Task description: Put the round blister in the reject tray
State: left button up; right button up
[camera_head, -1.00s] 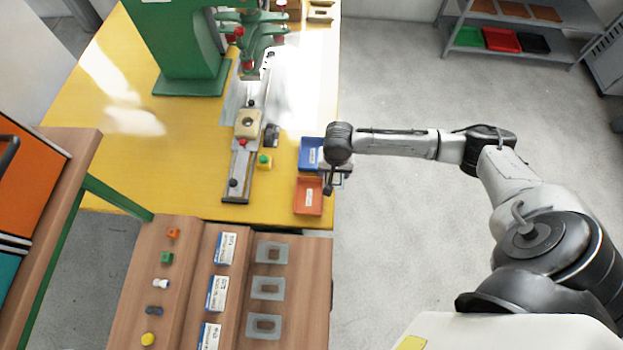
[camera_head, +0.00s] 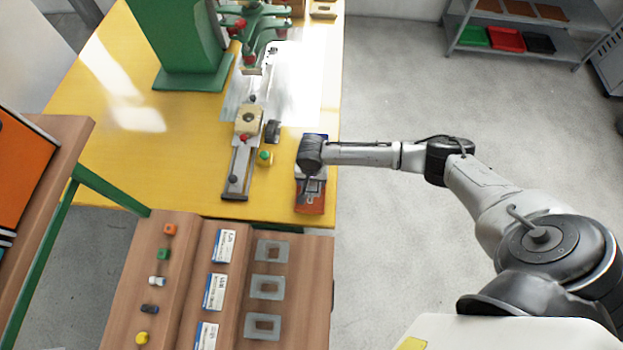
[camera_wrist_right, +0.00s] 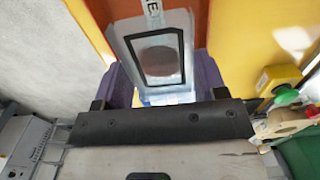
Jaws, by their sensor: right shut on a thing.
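The round blister (camera_wrist_right: 160,58), a clear piece with a dark frame outline and a round grey middle, is held in my right gripper (camera_wrist_right: 163,85). The fingers are shut on its sides in the right wrist view. The orange-red tray (camera_head: 310,208), which appears to be the reject tray, sits at the right edge of the yellow table. My right gripper (camera_head: 314,187) is over this tray in the head view. My left gripper is out of view.
A blue tray (camera_head: 322,136) is mostly hidden under my right wrist. A green-topped yellow button box (camera_head: 264,158) and a metal slide rail (camera_head: 238,172) stand left of the trays. A wooden rack (camera_head: 180,320) holds parts, boxes and grey frames in front.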

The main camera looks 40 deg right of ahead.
jog(key=shift+f, duration=0.15)
jog(key=o, duration=0.8)
